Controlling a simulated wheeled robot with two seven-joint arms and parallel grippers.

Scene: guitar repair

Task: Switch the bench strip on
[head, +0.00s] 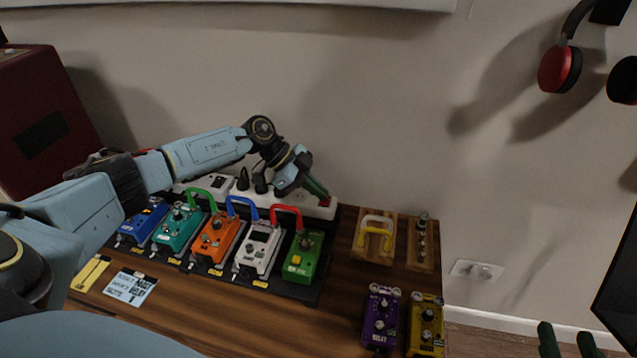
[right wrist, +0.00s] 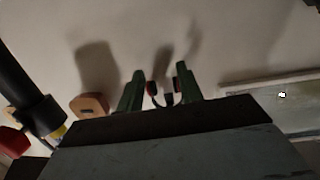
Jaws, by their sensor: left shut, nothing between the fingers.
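The bench strip (head: 240,190) is a white power strip along the back edge of the pedalboard, with black plugs in its left part. A small red switch (head: 324,203) shows at its right end. My left gripper (head: 321,194) is shut and empty, pointing down and right, with its tips at or just above the switch. I cannot tell whether they touch it. The gripper hides part of the strip's right half. My right gripper (head: 567,341) is open and empty at the lower right, away from the bench; its parted green fingers also show in the right wrist view (right wrist: 159,88).
Several coloured pedals, joined by bright patch cables, stand on the black board (head: 310,291) in front of the strip. A purple pedal (head: 380,318) and a yellow pedal (head: 425,325) stand at the right. A dark red amplifier (head: 45,120) is at the left. Headphones (head: 560,68) hang at upper right.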

